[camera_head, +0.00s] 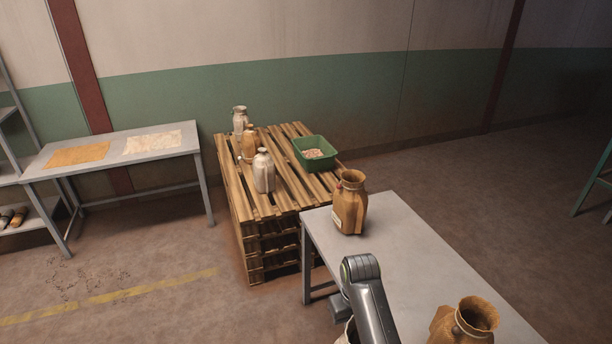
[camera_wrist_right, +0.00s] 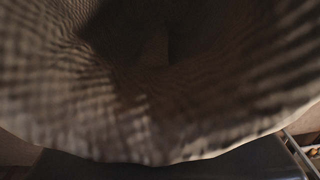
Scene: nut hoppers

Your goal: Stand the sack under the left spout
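Woven sack cloth (camera_wrist_right: 130,120) fills most of the right wrist view, very close, with a dark hollow at the top. My gripper fingers do not show there, so I cannot tell whether they hold it. In the head view one of my arm links reaches up from the bottom edge, and a small pale rim (camera_head: 348,333) shows beside it, mostly cut off. A brown sack (camera_head: 350,207) stands upright on the grey table (camera_head: 400,240). An open-mouthed brown sack (camera_head: 462,325) is at the bottom right. No spout is in view.
A pallet stack (camera_head: 275,215) carries a pale sack (camera_head: 264,172), other sacks and a green crate (camera_head: 315,165). A side table (camera_head: 110,148) with flat sacks stands at the left. The grey table's middle is clear. Floor is open at the right.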

